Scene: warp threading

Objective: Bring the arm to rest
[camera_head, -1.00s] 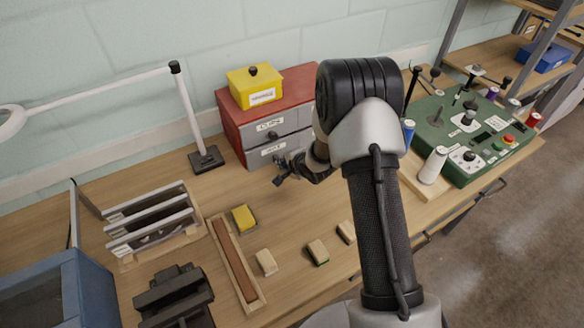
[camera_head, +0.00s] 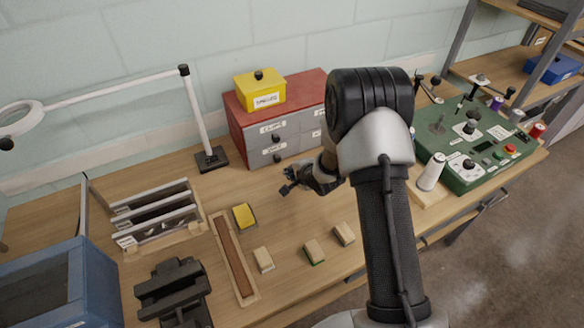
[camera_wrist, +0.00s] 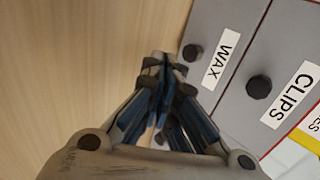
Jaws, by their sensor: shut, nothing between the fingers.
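My gripper (camera_head: 289,183) is above the workbench in the head view, in front of the drawer cabinet and apart from it. In the wrist view my gripper (camera_wrist: 165,62) has its fingertips together with nothing between them. The red and grey cabinet (camera_head: 236,122) has drawers labelled CLIPS and WAX, and both fronts look closed. Their faces and dark knobs also show in the wrist view, with the WAX drawer (camera_wrist: 205,45) just right of the fingers. My arm's links hide the right part of the cabinet.
A yellow lidded box (camera_head: 259,92) sits on the cabinet. A lamp stand (camera_head: 211,158) is left of it. Small blocks (camera_head: 314,250), a yellow sponge-like block (camera_head: 244,216) and a long narrow tray (camera_head: 234,258) lie in front. A green control box (camera_head: 470,150) is at right.

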